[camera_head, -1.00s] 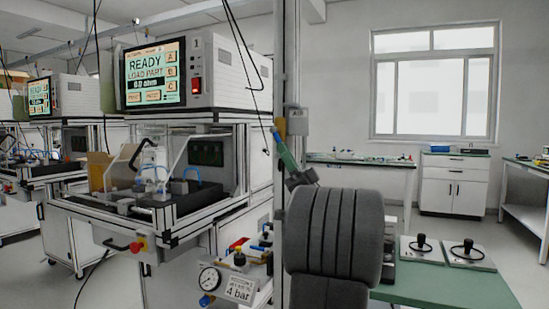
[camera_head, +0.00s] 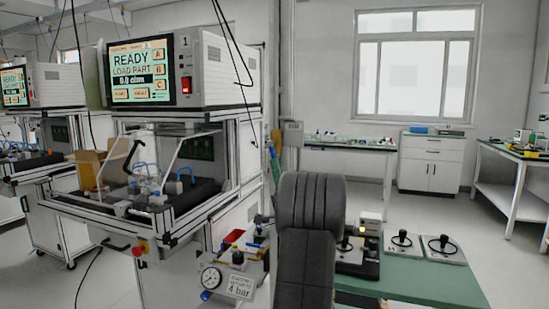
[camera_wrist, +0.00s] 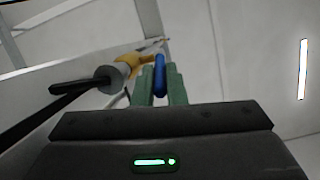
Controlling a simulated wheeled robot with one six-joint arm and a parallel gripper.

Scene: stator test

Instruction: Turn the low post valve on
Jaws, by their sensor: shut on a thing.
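The valve shows in the wrist view as a yellow body (camera_wrist: 128,62) with a blue handle (camera_wrist: 160,75). My gripper (camera_wrist: 158,82) has its two green fingers on either side of the blue handle and is shut on it. In the head view my gripper (camera_head: 275,165) is a small green shape beside the upright post (camera_head: 287,70). My dark arm covers much of the area below it. The valve's own parts are too small or hidden to make out there. The handle's on or off position cannot be told.
A grey sign (camera_head: 293,133) is on the post. The test bench (camera_head: 150,215) with its READY screen (camera_head: 143,72) stands left. A pressure gauge (camera_head: 210,278) is low at the centre left. A green table (camera_head: 435,285) with devices is on the right. A grey cylinder (camera_wrist: 108,79) is beside the valve.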

